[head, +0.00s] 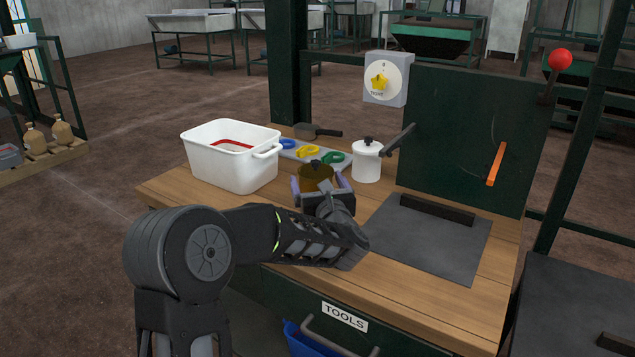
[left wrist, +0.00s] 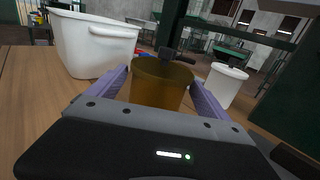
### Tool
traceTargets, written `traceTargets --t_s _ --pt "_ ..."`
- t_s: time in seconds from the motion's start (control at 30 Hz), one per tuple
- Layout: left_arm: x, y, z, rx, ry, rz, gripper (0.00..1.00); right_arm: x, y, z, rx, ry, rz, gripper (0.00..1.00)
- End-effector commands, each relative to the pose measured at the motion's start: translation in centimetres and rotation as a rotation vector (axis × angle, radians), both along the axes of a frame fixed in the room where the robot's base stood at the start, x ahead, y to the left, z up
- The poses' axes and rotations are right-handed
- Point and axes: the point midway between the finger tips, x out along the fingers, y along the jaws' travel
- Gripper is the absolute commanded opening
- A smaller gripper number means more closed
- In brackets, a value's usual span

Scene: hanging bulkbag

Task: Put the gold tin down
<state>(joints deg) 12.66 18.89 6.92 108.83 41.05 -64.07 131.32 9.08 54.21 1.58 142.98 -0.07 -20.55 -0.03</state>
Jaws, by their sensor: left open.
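In the left wrist view the gold tin (left wrist: 160,84) is between the two purple fingers. My left gripper (head: 319,187) is open around the tin, one finger on each side. The left wrist view shows the fingers (left wrist: 163,90) spread apart; a small gap or light touch at the tin's sides cannot be told. The tin's lower part is hidden behind the gripper. My right gripper is not in view.
A white tub (head: 232,172) stands left of the tin, and a white lidded canister (head: 367,161) to its right. Behind lie a grey tray with coloured rings (head: 309,151) and a dark scoop (head: 318,132). A dark mat (head: 425,240) and upright panel (head: 468,130) occupy the right.

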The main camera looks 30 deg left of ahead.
Motion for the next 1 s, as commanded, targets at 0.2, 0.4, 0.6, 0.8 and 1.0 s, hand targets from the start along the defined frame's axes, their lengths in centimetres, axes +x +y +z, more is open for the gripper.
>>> traceTargets --t_s 0.2,0.4,0.6,0.8,1.0 --pt "-2.1 -2.3 0.0 0.0 0.0 -0.001 0.9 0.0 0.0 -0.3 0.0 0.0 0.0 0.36" --pt "-5.1 -5.5 0.0 0.001 -0.001 -0.004 0.9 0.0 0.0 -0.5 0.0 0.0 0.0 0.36" --pt "-7.4 -7.9 0.0 0.001 -0.001 -0.002 0.9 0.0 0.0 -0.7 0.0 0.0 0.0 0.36" --pt "-8.3 -8.7 0.0 0.0 0.0 0.001 0.9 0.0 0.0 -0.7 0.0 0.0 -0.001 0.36" --pt "-8.3 -8.7 0.0 0.0 0.0 0.001 0.9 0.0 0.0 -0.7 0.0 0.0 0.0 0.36"
